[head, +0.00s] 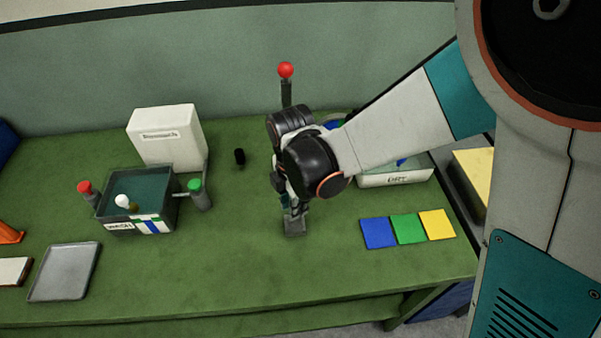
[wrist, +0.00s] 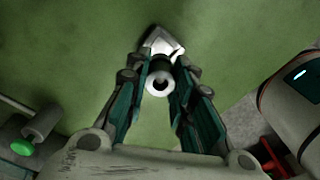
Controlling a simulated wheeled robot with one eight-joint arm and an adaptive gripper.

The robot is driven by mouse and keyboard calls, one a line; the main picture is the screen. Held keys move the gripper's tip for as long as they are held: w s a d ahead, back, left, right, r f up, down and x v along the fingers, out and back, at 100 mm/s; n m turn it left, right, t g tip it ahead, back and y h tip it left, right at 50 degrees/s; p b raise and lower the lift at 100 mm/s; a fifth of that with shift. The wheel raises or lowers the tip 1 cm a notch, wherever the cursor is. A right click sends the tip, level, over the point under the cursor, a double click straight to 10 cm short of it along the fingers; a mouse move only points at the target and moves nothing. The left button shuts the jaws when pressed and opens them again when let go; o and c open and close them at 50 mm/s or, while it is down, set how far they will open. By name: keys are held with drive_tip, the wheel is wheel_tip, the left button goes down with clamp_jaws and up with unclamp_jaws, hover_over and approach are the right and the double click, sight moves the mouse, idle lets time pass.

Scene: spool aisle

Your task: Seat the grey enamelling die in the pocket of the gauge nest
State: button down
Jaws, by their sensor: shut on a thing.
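The grey enamelling die (wrist: 160,82) shows in the wrist view as a pale ring with a dark hole, end-on to the camera. My gripper (wrist: 160,68) is shut on it, one finger on each side. The gauge nest (wrist: 158,43), a small pale grey block, lies just past the fingertips. In the head view the nest (head: 294,226) sits on the green bench, right below my gripper (head: 293,203). The nest's pocket is hidden by the die and fingers. I cannot tell whether the die touches the nest.
A dark bin (head: 137,204) with red and green knobs stands left, before a white box (head: 166,137). A small black cylinder (head: 239,156) stands behind. Blue (head: 378,233), green (head: 408,228) and yellow (head: 438,224) tiles lie right. A white tray (head: 397,179) is behind them. A grey tray (head: 64,272) lies front left.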

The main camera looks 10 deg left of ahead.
drive_tip(key=shift+f+b, duration=1.55)
drive_tip(key=shift+f, duration=1.05)
drive_tip(key=shift+f, duration=0.1)
drive_tip(key=c, duration=1.4)
unclamp_jaws()
wheel_tip(320, 180, up, 12)
drive_tip(key=p, duration=0.4)
drive_tip(key=shift+s, duration=0.15)
